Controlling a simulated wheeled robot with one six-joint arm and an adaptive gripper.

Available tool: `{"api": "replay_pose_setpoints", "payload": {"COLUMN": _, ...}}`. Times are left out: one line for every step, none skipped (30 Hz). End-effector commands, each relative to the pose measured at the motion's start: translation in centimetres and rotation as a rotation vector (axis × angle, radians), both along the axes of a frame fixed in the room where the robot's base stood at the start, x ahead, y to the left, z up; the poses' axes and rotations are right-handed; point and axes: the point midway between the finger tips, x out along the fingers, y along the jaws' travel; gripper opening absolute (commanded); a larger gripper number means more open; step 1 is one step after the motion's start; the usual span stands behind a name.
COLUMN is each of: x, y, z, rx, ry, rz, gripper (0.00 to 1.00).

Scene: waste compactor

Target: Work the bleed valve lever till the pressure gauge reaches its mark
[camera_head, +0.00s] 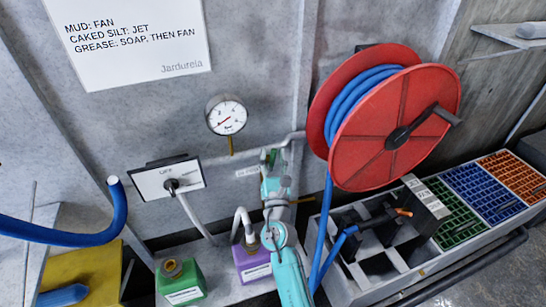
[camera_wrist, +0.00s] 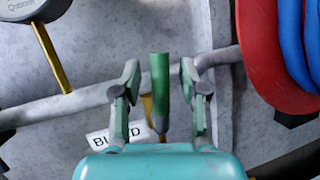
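The bleed valve lever is a green handle (camera_wrist: 159,80) standing upright in the middle of the wrist view, in front of the grey pipe (camera_wrist: 70,107). My gripper (camera_wrist: 160,85) is open, with one finger on each side of the lever and a gap showing on both sides. A partly covered white "BLEED" label (camera_wrist: 112,137) is on the wall below the pipe. In the head view my gripper (camera_head: 271,160) is at the pipe and hides much of the lever. The round white pressure gauge (camera_head: 226,116) is up and left of it; its red needle points lower left.
A red hose reel (camera_head: 396,125) with blue hose is close on the right. Green (camera_head: 181,283) and purple (camera_head: 251,262) jugs stand below. A rack of coloured bins (camera_head: 483,187) stands at lower right.

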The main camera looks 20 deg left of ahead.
Motion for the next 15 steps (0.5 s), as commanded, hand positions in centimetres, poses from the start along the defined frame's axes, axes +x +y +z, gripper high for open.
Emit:
{"api": "replay_pose_setpoints", "payload": {"x": 0.0, "y": 0.0, "z": 0.0, "rx": 0.0, "ry": -0.001, "rz": 0.0, "gripper": 0.43}}
{"api": "replay_pose_setpoints", "payload": {"x": 0.0, "y": 0.0, "z": 0.1, "rx": 0.0, "ry": -0.001, "rz": 0.0, "gripper": 0.43}}
{"api": "replay_pose_setpoints", "payload": {"x": 0.0, "y": 0.0, "z": 0.1, "rx": 0.0, "ry": -0.001, "rz": 0.0, "gripper": 0.43}}
{"api": "replay_pose_setpoints", "payload": {"x": 0.0, "y": 0.0, "z": 0.1, "rx": 0.0, "ry": -0.001, "rz": 0.0, "gripper": 0.43}}
{"api": "replay_pose_setpoints", "payload": {"x": 0.0, "y": 0.0, "z": 0.1, "rx": 0.001, "ry": -0.002, "rz": 0.0, "gripper": 0.43}}
{"api": "replay_pose_setpoints", "payload": {"x": 0.0, "y": 0.0, "z": 0.1, "rx": 0.001, "ry": -0.002, "rz": 0.0, "gripper": 0.43}}
{"api": "replay_pose_setpoints", "payload": {"x": 0.0, "y": 0.0, "z": 0.1, "rx": 0.001, "ry": -0.002, "rz": 0.0, "gripper": 0.43}}
{"api": "replay_pose_setpoints", "payload": {"x": -0.1, "y": -0.1, "z": 0.0, "rx": 0.0, "ry": -0.001, "rz": 0.0, "gripper": 0.43}}
{"api": "replay_pose_setpoints", "payload": {"x": -0.3, "y": -0.1, "z": 0.0, "rx": 0.0, "ry": -0.001, "rz": 0.0, "gripper": 0.43}}
{"api": "replay_pose_setpoints", "payload": {"x": -0.5, "y": -0.2, "z": -0.1, "rx": 0.0, "ry": -0.001, "rz": 0.0, "gripper": 0.43}}
{"api": "replay_pose_setpoints", "payload": {"x": -0.7, "y": -0.3, "z": -0.2, "rx": 0.001, "ry": -0.002, "rz": 0.0, "gripper": 0.43}}
{"api": "replay_pose_setpoints", "payload": {"x": -1.1, "y": -0.4, "z": -0.4, "rx": 0.0, "ry": -0.001, "rz": 0.0, "gripper": 0.43}}
{"api": "replay_pose_setpoints", "payload": {"x": -1.5, "y": -0.5, "z": -0.6, "rx": 0.0, "ry": 0.0, "rz": 0.0, "gripper": 0.43}}
{"api": "replay_pose_setpoints", "payload": {"x": -1.9, "y": -0.7, "z": -0.8, "rx": 0.0, "ry": 0.0, "rz": 0.0, "gripper": 0.43}}
{"api": "replay_pose_setpoints", "payload": {"x": -2.5, "y": -0.9, "z": -0.9, "rx": 0.001, "ry": 0.0, "rz": 0.0, "gripper": 0.43}}
